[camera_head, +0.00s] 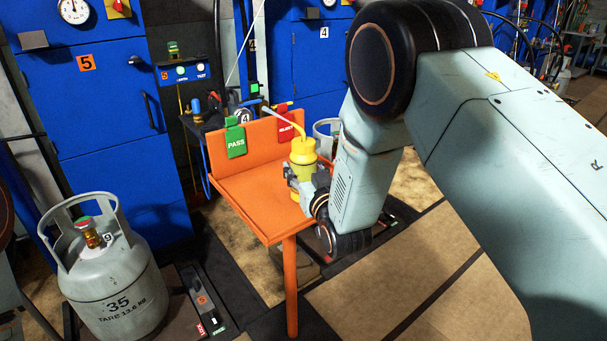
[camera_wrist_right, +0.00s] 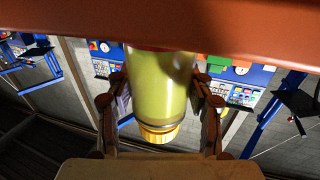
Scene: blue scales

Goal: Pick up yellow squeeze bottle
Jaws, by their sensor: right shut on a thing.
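The yellow squeeze bottle (camera_head: 303,153) is upright at the right end of the orange table (camera_head: 252,190), with its thin bent spout pointing up and left. My right gripper (camera_head: 304,190) is shut around the bottle's lower body from the right. In the right wrist view the bottle (camera_wrist_right: 160,85) sits between the two fingers of the gripper (camera_wrist_right: 160,100), its yellow cap toward the bottom of the picture. The orange surface crosses the top of that view, by the bottle's base. I cannot tell whether the base touches it. My left gripper is not in view.
A green PASS tag (camera_head: 235,141) and a red tag (camera_head: 286,124) hang on the table's raised back. A grey gas cylinder (camera_head: 112,290) stands at the lower left. Blue cabinets (camera_head: 100,110) line the back. Another cylinder (camera_head: 326,130) is partly hidden behind my right arm.

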